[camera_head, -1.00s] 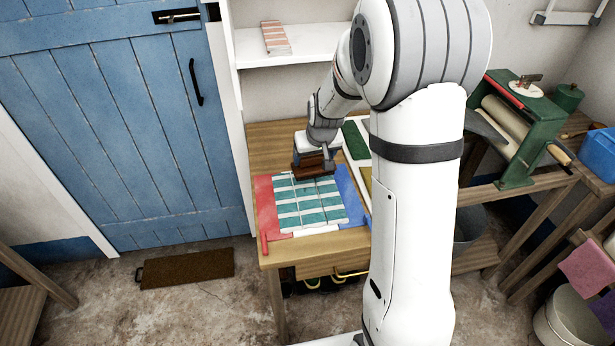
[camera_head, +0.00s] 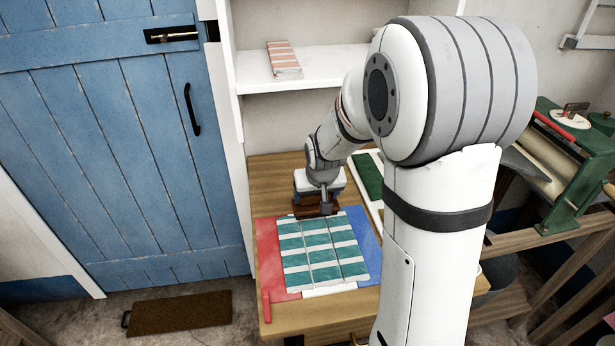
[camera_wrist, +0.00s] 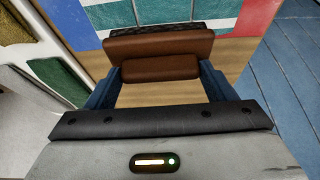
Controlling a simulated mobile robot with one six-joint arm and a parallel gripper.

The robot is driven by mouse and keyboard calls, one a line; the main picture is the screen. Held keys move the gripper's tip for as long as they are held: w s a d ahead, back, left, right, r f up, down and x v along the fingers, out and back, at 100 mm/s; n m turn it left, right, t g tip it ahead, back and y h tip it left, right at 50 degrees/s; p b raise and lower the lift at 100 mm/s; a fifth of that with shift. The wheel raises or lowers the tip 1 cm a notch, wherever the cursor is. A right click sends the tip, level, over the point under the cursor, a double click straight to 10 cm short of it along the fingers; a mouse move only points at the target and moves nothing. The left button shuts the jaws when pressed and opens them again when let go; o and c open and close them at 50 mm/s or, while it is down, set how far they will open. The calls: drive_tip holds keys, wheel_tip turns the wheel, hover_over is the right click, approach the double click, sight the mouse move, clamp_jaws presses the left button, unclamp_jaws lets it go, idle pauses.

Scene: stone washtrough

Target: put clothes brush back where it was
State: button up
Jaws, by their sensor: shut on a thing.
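The clothes brush has a brown wooden body with dark bristles on its far side. In the wrist view the brush (camera_wrist: 160,44) sits between the two blue fingers of my gripper (camera_wrist: 161,76), which is shut on it. In the head view the brush (camera_head: 306,210) is at the back edge of the teal-and-white striped cloth (camera_head: 322,258), partly hidden by my gripper (camera_head: 326,204). I cannot tell whether the brush touches the table (camera_head: 270,177) or the cloth.
The cloth lies on a red and blue mat (camera_head: 268,250). A white tray with green and other panels (camera_head: 369,175) is to the right. A shelf (camera_head: 320,66) holding a striped folded cloth (camera_head: 284,60) is behind. Bare wood shows at the table's back left.

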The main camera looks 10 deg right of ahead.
drive_tip(key=shift+w+a+f+p, duration=0.1)
drive_tip(key=shift+w+f+p, duration=0.4)
drive_tip(key=shift+w, duration=1.4)
drive_tip(key=shift+w+d+f+p, duration=0.15)
drive_tip(key=shift+w+f, duration=0.5)
drive_tip(key=shift+w, duration=1.3)
drive_tip(key=shift+w+a+f+p, duration=0.15)
drive_tip(key=shift+w+f+p, duration=0.35)
drive_tip(key=shift+w, duration=1.4)
drive_tip(key=shift+f, duration=0.15)
drive_tip(key=shift+f+b, duration=0.2)
drive_tip(key=shift+b, duration=0.15)
drive_tip(key=o, duration=1)
drive_tip(key=shift+r, duration=0.1)
